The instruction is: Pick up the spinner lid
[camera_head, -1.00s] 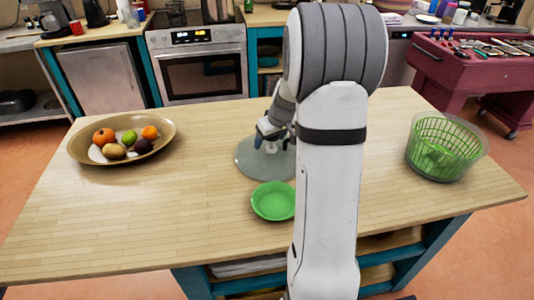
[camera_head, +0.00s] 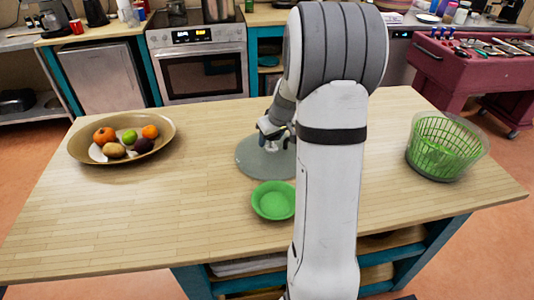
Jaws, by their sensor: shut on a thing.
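The spinner lid (camera_head: 258,165) is a grey, see-through disc in the middle of the wooden island, partly hidden behind my arm. My gripper (camera_head: 272,143) is over the lid's centre and shut on its knob. The lid looks roughly level; I cannot tell whether it is clear of the table top. The salad spinner (camera_head: 446,147), a clear bowl with a green basket inside, stands open at the right end of the island.
A green bowl (camera_head: 273,200) sits just in front of the lid. A wide brown bowl (camera_head: 84,153) of fruit and vegetables stands at the left. The island top (camera_head: 150,215) is clear at the front left and between my arm and the spinner.

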